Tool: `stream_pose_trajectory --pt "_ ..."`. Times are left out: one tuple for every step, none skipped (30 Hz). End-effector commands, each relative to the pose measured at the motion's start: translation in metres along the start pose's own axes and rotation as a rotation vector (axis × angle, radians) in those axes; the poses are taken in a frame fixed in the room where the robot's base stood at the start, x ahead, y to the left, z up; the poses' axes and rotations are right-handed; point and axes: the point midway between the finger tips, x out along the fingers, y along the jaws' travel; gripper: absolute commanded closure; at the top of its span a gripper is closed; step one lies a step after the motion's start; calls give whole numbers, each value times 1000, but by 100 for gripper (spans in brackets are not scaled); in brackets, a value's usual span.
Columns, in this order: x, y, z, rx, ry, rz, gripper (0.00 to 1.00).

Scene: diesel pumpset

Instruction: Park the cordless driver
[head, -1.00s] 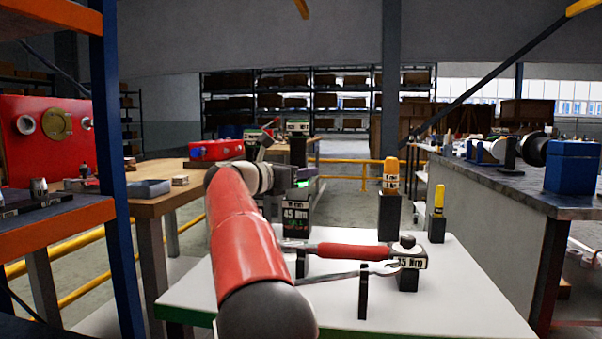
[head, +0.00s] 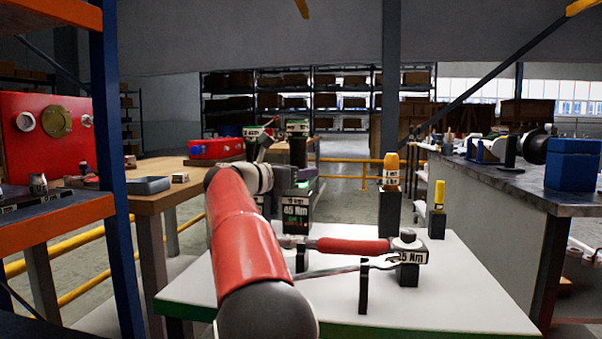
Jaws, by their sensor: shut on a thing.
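My red arm reaches forward over the white-topped table (head: 450,290). My gripper (head: 290,180) is at its far end, partly hidden by the wrist, and is shut on a dark tool that I take to be the cordless driver (head: 296,212). The tool has a "45 Nm" label and a small green light near its top. Its lower end is close to the table's far left part. I cannot tell whether it touches the table or a holder. The fingers are too small and dark to make out.
A red-handled torque wrench (head: 350,246) lies on black supports right of the arm. A black post with an orange-topped item (head: 390,172) and a yellow item (head: 439,194) in a holder stand behind it. A blue-posted shelf (head: 120,180) is at left, a grey bench (head: 480,190) at right.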

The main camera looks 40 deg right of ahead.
Motion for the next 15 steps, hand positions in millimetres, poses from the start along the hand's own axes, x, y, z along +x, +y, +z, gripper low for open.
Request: stream_pose_trajectory --pt "0 -1 0 2 -3 0 100" --pt "0 -1 0 2 -3 0 100" --pt "0 -1 -1 2 -3 0 100" --pt "0 -1 -2 2 -3 0 100" --pt "0 -1 -2 2 -3 0 100" --pt "0 -1 -3 2 -3 0 100" --pt "0 -1 -4 2 -3 0 100" --pt "0 -1 -4 2 -3 0 100" --pt "0 -1 -5 2 -3 0 100" --pt "0 -1 -6 2 -3 0 100" --pt "0 -1 -6 2 -3 0 100" --pt "0 -1 -7 2 -3 0 100" --pt "0 -1 -7 2 -3 0 100" --pt "0 -1 -8 2 -3 0 100" --pt "0 -1 -9 2 -3 0 100"
